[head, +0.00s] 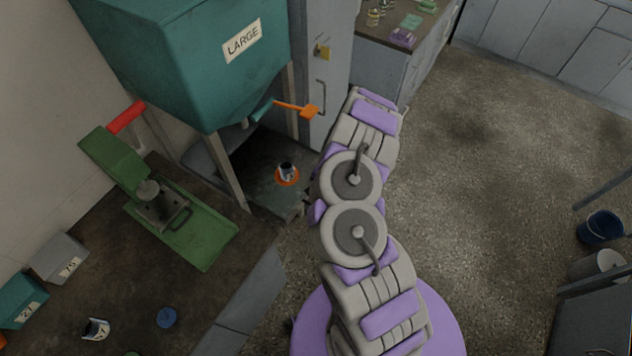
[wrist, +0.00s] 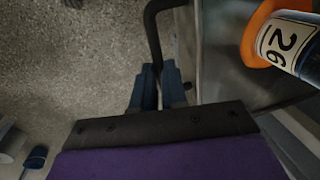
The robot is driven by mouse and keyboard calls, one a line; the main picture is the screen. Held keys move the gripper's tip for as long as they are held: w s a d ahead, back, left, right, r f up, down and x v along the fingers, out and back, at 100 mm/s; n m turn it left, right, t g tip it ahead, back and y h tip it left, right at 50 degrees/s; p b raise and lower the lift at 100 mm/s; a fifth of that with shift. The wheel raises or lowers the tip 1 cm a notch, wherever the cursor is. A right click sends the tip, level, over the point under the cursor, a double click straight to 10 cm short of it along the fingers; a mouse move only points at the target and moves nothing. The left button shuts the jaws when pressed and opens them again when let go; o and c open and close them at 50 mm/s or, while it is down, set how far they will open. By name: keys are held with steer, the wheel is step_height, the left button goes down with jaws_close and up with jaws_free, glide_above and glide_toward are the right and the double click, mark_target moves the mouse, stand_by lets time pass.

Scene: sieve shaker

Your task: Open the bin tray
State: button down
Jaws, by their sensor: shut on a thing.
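In the wrist view, my gripper (wrist: 156,88) has its blue fingers closed around the end of a dark bent handle (wrist: 153,35). The handle runs up and to the right, beside a grey panel edge. I take it for the bin tray's handle, but the tray's own outline is not clear. The large teal bin (head: 190,60) marked LARGE stands on legs in the head view. Under it a dark surface (head: 262,183) holds a can (head: 287,170) on an orange ring. My arm hides my gripper in the head view.
An orange lever (head: 298,108) juts from below the bin. A green press (head: 185,225) stands on the left bench, with small boxes nearby. A tall grey cabinet (head: 322,55) is behind. Open speckled floor (head: 490,160) lies to the right, with a blue bucket (head: 600,228).

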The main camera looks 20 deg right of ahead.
steer(key=shift+s, duration=0.2)
steer(key=c, duration=1.2)
jaws_free()
steer(key=shift+o, duration=0.2)
steer(key=shift+w, duration=0.1)
step_height(320, 180, up, 17)
steer(key=s+d+p, duration=0.2)
steer(key=p, duration=0.3)
steer(key=shift+s+p, duration=0.3)
steer(key=shift+s, duration=0.05)
